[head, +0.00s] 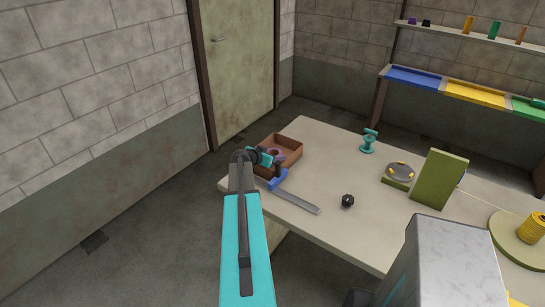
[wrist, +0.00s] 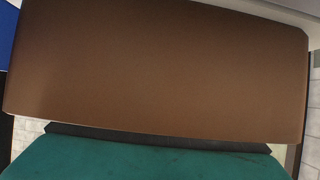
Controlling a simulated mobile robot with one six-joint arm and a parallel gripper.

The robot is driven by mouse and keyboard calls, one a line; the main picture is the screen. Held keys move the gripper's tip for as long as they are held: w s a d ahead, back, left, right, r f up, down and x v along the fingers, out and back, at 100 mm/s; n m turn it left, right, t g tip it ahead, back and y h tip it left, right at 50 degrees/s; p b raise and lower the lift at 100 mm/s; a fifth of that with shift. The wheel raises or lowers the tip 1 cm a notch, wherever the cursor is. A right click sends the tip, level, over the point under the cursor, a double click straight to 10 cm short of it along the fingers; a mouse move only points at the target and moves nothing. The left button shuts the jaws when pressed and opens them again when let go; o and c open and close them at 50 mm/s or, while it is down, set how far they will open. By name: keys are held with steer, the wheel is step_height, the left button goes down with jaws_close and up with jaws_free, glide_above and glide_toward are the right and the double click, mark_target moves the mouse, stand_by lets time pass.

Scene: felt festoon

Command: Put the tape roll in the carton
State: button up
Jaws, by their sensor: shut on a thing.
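The carton (head: 293,143) is an open brown box at the table's far left corner. My gripper (head: 272,156) is at the carton's left side, shut on the tape roll. The roll (head: 276,152) shows small and partly hidden as a purplish ring against the carton's inside. I cannot tell whether it is above the rim or inside. In the wrist view a broad plain brown surface (wrist: 160,70), which looks like the roll's side, fills most of the picture. The fingertips are hidden there.
A blue-handled clamp or bar (head: 295,195) lies in front of the carton. A black knob (head: 347,201), a teal stand (head: 369,141), a round grey device (head: 399,173) and a green upright block (head: 437,179) stand to the right. The table between them is clear.

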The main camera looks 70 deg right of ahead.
steer(key=shift+f, duration=0.15)
steer(key=o, duration=1.1)
steer(key=shift+r, duration=0.25)
steer(key=shift+a, duration=0.2)
steer(key=b+v, duration=0.4)
steer(key=v, duration=0.7)
steer(key=shift+w+a+r, duration=0.1)
steer(key=shift+a+r, duration=0.05)
steer(key=shift+a, duration=0.1)
steer(key=shift+r, duration=0.15)
